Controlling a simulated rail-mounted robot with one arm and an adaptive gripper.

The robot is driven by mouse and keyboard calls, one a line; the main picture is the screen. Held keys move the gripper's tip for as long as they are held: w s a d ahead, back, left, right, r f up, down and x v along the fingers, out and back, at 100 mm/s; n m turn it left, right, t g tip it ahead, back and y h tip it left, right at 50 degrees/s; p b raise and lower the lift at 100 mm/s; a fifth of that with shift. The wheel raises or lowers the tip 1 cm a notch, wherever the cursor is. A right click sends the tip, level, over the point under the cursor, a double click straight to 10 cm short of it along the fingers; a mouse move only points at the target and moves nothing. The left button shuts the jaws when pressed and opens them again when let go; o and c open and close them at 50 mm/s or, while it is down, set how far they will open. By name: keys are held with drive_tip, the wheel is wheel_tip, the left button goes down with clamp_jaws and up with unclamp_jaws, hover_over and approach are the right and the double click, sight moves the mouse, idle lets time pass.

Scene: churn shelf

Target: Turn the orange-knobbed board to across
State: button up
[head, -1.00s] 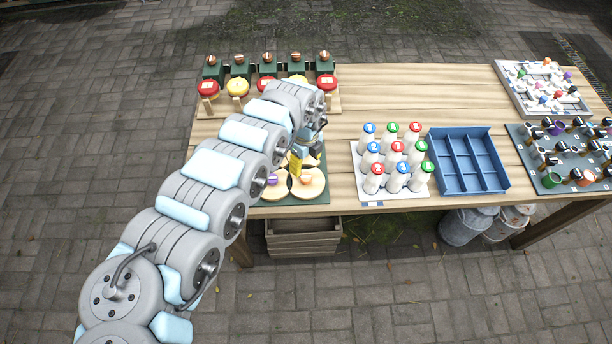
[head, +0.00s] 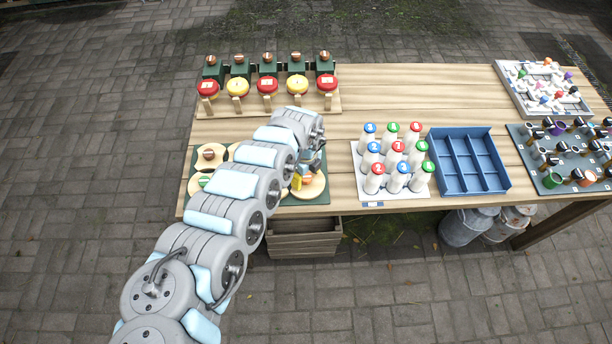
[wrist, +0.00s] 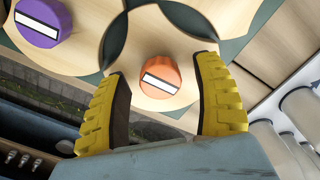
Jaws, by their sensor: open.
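The orange knob (wrist: 160,77) sits on a round pale wooden board (wrist: 158,35) and carries a white stripe that runs slightly slanted in the wrist view. In the head view the orange knob (head: 307,179) shows beside my gripper on its board (head: 315,190) at the table's front edge. My gripper (wrist: 160,95) is open, with one yellow finger on each side of the knob in the wrist view. I cannot tell whether the fingers touch it. A purple knob (wrist: 42,22) on a neighbouring board is at the upper left of the wrist view.
Other round boards with knobs (head: 209,154) share the green base, partly hidden by my arm. White bottles with coloured caps (head: 396,160) stand to the right, then a blue divided tray (head: 468,160). Red and yellow round pieces (head: 267,87) stand at the back left.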

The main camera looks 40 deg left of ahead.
clamp_jaws()
drive_tip(key=shift+d+r+n+p, duration=0.1)
drive_tip(key=shift+n+p, duration=0.2)
drive_tip(key=shift+p, duration=0.05)
drive_tip(key=n+p, duration=0.2)
drive_tip(key=shift+r+n, duration=0.1)
drive_tip(key=shift+n, duration=0.3)
drive_tip(key=n+p, duration=0.2)
drive_tip(key=n, duration=0.3)
drive_tip(key=shift+p, duration=0.35)
drive_tip(key=n, duration=0.4)
drive_tip(key=shift+f+n+p, duration=0.25)
drive_tip(key=shift+n+p, duration=0.05)
drive_tip(key=shift+n, duration=0.1)
drive_tip(key=n, duration=0.4)
drive_tip(key=shift+n, duration=0.3)
